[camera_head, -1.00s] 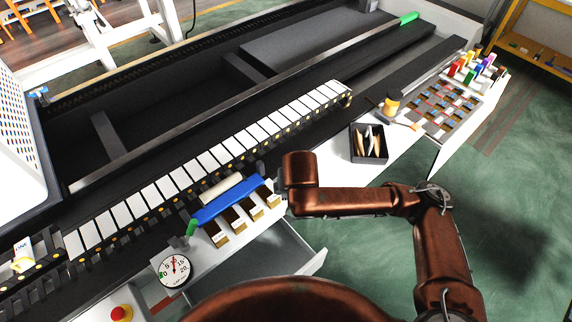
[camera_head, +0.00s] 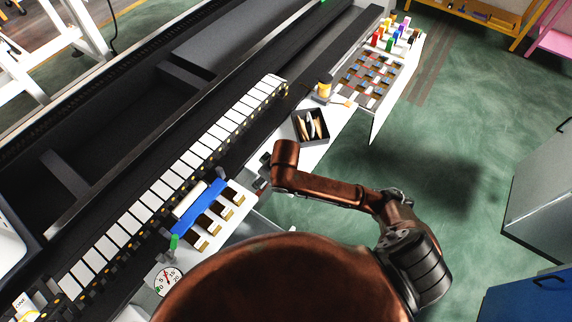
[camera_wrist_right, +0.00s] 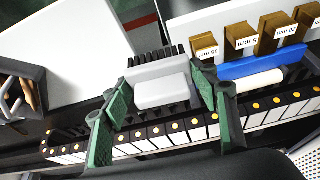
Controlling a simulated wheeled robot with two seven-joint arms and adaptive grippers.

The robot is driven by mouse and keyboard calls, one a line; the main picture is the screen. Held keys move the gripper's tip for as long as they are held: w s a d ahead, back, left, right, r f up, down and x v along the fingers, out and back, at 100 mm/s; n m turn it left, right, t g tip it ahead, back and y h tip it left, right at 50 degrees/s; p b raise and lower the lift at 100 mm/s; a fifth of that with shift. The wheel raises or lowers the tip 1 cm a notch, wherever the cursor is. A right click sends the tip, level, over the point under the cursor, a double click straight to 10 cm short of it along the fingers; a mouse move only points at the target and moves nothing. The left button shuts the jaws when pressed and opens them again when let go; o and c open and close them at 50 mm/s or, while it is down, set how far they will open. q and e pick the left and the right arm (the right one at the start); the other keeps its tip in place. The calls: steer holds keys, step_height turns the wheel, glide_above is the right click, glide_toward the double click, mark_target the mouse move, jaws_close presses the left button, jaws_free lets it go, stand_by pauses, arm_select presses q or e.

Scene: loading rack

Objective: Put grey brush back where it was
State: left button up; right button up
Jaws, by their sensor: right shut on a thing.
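The grey brush (camera_wrist_right: 160,82) is a pale grey block with black bristles. In the right wrist view it sits between the green fingers of my right gripper (camera_wrist_right: 165,88), which is shut on it. The bristles point to the upper part of that view, over the white shelf and dark strip. In the head view my right gripper (camera_head: 262,172) is between the blue bar (camera_head: 198,208) and the dark open box (camera_head: 299,125); the brush is not clearly visible there. My left gripper is out of view.
The dark box holds several pale, pointed tools. Brown blocks (camera_head: 222,212) with labels stand beside the blue bar, and a dial (camera_head: 168,282) lies near its lower end. A yellow-topped jar (camera_head: 324,86) stands beyond the box. A row of white keys (camera_head: 190,165) runs alongside.

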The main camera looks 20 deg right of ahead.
steer(key=shift+s+d+f+n+p, duration=0.1)
steer(key=shift+s+d+n+p, duration=0.15)
steer(key=shift+d, duration=0.25)
steer(key=shift+s+d+n+p, duration=0.1)
steer(key=shift+d+p, duration=0.2)
steer(key=shift+d, duration=0.15)
steer(key=w+d+f, duration=0.3)
steer(key=w+d+f+p, duration=0.1)
steer(key=w+d+f, duration=0.4)
steer(key=d+f, duration=0.1)
steer(key=d, duration=0.1)
steer(key=shift+w+p, duration=0.4)
steer(key=shift+w+d+f, duration=0.25)
steer(key=shift+d+f, duration=0.1)
steer(key=shift+f, duration=0.15)
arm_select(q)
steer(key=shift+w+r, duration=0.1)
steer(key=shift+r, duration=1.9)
arm_select(e)
steer(key=shift+f, duration=1.65)
